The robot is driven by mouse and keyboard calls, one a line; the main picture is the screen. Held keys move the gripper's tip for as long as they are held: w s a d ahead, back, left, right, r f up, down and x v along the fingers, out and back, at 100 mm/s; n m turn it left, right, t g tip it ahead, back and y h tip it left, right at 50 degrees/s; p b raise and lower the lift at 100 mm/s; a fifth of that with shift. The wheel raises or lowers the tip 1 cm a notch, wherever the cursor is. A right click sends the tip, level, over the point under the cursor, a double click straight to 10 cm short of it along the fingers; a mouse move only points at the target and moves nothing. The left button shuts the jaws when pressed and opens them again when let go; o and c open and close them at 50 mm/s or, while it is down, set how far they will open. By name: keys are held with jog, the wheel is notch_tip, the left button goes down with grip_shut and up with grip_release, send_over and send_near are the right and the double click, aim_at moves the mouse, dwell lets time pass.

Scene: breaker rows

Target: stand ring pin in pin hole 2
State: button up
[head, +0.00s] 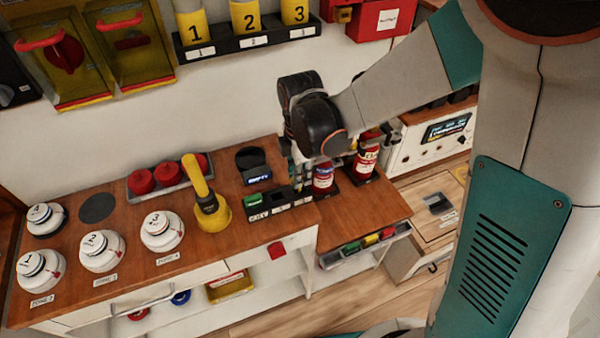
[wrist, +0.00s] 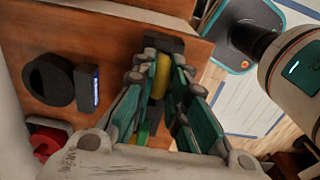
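A long yellow piece, which looks like the ring pin (wrist: 161,76), shows between my gripper's teal fingers in the wrist view. The fingertips of my gripper (wrist: 162,72) appear closed on its two sides; its ring and lower end cannot be made out. In the head view my gripper (head: 299,172) points down over the right part of a low black block (head: 280,203) with labelled slots, which looks like the pin-hole holder. A green piece (head: 253,201) sits at its left end. The fingers and arm hide part of the block, so I cannot tell whether the pin touches a hole.
Behind the block stands a black round holder (head: 250,157) with a lit display. Red-labelled canisters (head: 323,178) stand close on the right. A yellow handled device (head: 211,212) stands on the left, with white round detectors (head: 103,251) further left. The counter's front edge lies close.

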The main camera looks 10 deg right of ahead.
jog(key=o, duration=0.5)
jog(key=shift+r, duration=3.8)
